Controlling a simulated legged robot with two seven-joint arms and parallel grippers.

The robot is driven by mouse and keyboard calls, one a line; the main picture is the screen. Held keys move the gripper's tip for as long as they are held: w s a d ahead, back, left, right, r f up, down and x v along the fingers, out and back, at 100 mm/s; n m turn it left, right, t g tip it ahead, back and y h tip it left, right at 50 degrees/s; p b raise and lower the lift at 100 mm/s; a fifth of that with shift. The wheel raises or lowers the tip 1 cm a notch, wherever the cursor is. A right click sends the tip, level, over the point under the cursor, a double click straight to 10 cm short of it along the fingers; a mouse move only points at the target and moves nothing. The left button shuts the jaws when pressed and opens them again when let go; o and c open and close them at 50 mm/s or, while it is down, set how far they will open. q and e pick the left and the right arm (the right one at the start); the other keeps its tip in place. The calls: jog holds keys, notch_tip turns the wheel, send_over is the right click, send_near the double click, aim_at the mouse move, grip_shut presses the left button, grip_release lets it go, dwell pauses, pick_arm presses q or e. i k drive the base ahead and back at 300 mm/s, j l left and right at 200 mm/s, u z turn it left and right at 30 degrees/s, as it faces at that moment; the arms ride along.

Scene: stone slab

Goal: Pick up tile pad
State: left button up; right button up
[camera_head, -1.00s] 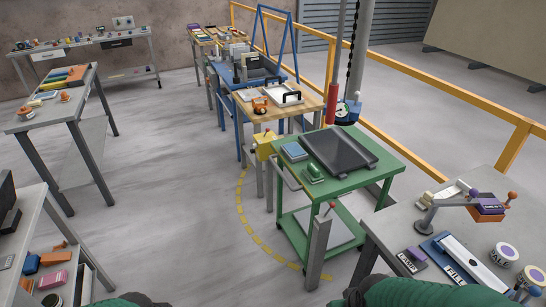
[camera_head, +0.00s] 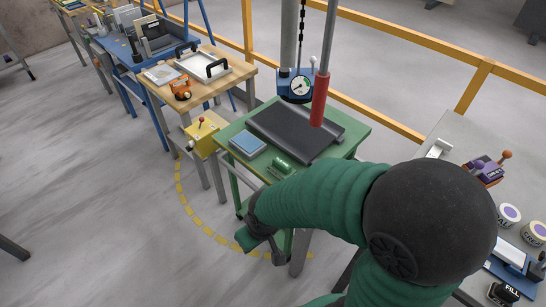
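A flat blue pad (camera_head: 247,143), which looks like the tile pad, lies on the left part of the green cart (camera_head: 342,153). No label on it can be read. My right arm comes in from the lower right in a green sleeve and bends across the cart's front. Its dark gripper (camera_head: 262,236) points down in front of the cart, below and apart from the blue pad. My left gripper is not in view.
A dark tray (camera_head: 296,131) and a small green block (camera_head: 281,164) share the cart top. A wooden bench (camera_head: 215,82) stands behind left. Open floor lies at left.

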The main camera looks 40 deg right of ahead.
aim_at(279, 168)
jog(key=i+z, duration=0.2)
jog(key=z, duration=0.2)
jog(key=i+z, duration=0.2)
jog(key=z, duration=0.2)
jog(key=i+j+z, duration=0.15)
jog(key=z, duration=0.25)
jog(key=i+z, duration=0.15)
jog(key=z, duration=0.3)
jog(key=i+z, duration=0.15)
jog(key=z, duration=0.25)
jog(key=i+z, duration=0.15)
jog(key=z, duration=0.3)
jog(key=i+j+z, duration=0.15)
jog(key=z, duration=0.3)
